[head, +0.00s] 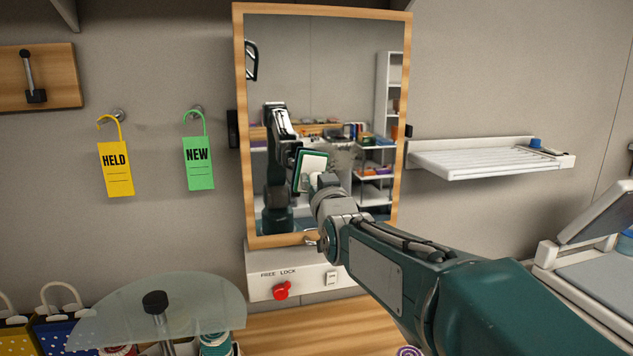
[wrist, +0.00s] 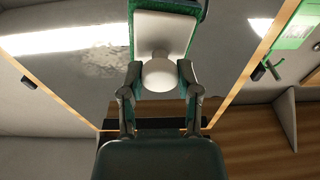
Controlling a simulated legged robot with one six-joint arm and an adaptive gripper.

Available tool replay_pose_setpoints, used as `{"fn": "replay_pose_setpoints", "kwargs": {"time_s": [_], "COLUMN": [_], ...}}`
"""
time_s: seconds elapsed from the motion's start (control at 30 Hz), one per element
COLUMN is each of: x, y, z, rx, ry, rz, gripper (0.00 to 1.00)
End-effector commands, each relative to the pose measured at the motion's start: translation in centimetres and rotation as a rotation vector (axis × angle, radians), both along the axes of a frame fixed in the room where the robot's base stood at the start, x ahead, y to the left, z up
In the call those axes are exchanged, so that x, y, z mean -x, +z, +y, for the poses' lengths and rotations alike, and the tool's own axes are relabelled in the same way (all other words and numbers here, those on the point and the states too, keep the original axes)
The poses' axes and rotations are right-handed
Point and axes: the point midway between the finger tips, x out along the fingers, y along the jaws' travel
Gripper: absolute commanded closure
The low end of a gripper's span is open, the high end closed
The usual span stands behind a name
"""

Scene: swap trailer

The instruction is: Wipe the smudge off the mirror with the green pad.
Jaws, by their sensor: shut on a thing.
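The wood-framed mirror (head: 345,70) hangs on the grey wall in the head view, and its glass fills much of the wrist view (wrist: 60,85). A pale grey, patchy smudge (wrist: 100,66) shows on the glass in the wrist view, left of the pad. My gripper (wrist: 160,72) is shut on the knob. In the head view my gripper (head: 325,184) is before the mirror. I cannot tell whether pad and glass touch.
A white control box (head: 300,272) with a red knob sits under the mirror. Yellow (head: 115,168) and green (head: 199,163) tags hang to the left. A white folding rack (head: 480,160) is to the right.

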Motion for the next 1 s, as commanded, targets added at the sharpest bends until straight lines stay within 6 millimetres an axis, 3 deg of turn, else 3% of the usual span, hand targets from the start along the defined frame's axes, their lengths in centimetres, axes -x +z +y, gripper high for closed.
{"fn": "replay_pose_setpoints", "kwargs": {"time_s": [0.47,1.0], "x": [-0.7,-1.5], "y": [0.0,0.0], "z": [0.1,-3.6], "rx": [0.0,0.0], "ry": [0.0,-0.001], "rz": [0.0,-0.002], "gripper": [0.95,0.95]}}
